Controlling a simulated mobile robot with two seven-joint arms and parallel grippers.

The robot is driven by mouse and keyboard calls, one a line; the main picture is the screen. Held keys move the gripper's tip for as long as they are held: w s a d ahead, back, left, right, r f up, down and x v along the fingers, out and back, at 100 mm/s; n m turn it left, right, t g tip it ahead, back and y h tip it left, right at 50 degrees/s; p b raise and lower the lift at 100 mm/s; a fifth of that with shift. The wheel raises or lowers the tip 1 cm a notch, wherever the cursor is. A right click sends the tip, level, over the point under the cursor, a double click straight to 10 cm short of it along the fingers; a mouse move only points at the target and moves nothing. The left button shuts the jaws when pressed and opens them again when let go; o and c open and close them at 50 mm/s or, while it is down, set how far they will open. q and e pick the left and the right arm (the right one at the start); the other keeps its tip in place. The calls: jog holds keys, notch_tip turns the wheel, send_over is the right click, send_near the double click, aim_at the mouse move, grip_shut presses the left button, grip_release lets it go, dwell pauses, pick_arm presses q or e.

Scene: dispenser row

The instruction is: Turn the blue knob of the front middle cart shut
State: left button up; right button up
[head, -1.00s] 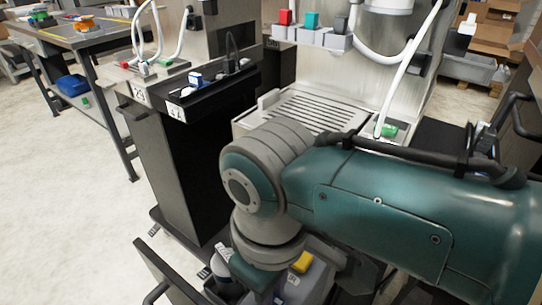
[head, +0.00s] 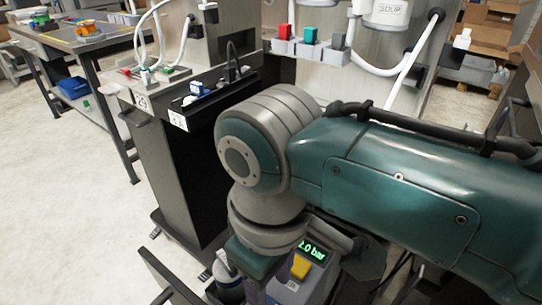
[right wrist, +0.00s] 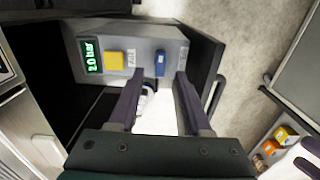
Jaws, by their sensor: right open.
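The blue knob (right wrist: 160,63) shows in the right wrist view on the grey panel of a cart (right wrist: 142,42), just past the fingertips and roughly between them. It is a narrow block, long side up and down in that picture. A yellow knob (right wrist: 114,60) sits to its left, and a lit green display (right wrist: 91,56) reads 2.0 bar. My right gripper (right wrist: 156,80) is open and empty; I cannot tell whether a finger touches the knob. In the head view the yellow knob (head: 300,267) and display (head: 312,250) show below my right arm. I cannot make out the blue knob there.
A dark cart with a black tray (head: 215,100) stands behind my arm. Red, teal and grey blocks (head: 311,36) line a dispenser at the back. A workbench (head: 75,32) is at far left. Pale floor (head: 60,200) at left is clear.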

aim_at(271, 302)
pick_arm(q)
jog(key=shift+d+r+p, duration=0.1)
jog(key=shift+r+p, duration=0.4)
jog(key=shift+r, duration=0.4)
pick_arm(e)
notch_tip(271, 302, up, 6)
jog(key=shift+f, duration=0.25)
jog(key=s+r+m+y+p, duration=0.3)
jog(key=s+r+y+p, duration=0.15)
jog(key=s, duration=0.25)
jog(key=s+d+r+m+t+h+p, duration=0.2)
jog(key=s+d+r+m+p, duration=0.15)
jog(key=d, duration=0.55)
jog(key=s+d+r+m+t+h+p, duration=0.25)
jog(key=d+r, duration=0.25)
jog(key=d, duration=0.5)
pick_arm(q)
notch_tip(271, 302, up, 47)
jog(key=p, duration=3.6)
pick_arm(e)
notch_tip(271, 302, up, 36)
jog(key=shift+s+a+g, duration=0.25)
jog(key=shift+a+g, duration=0.1)
jog(key=shift+g, duration=0.1)
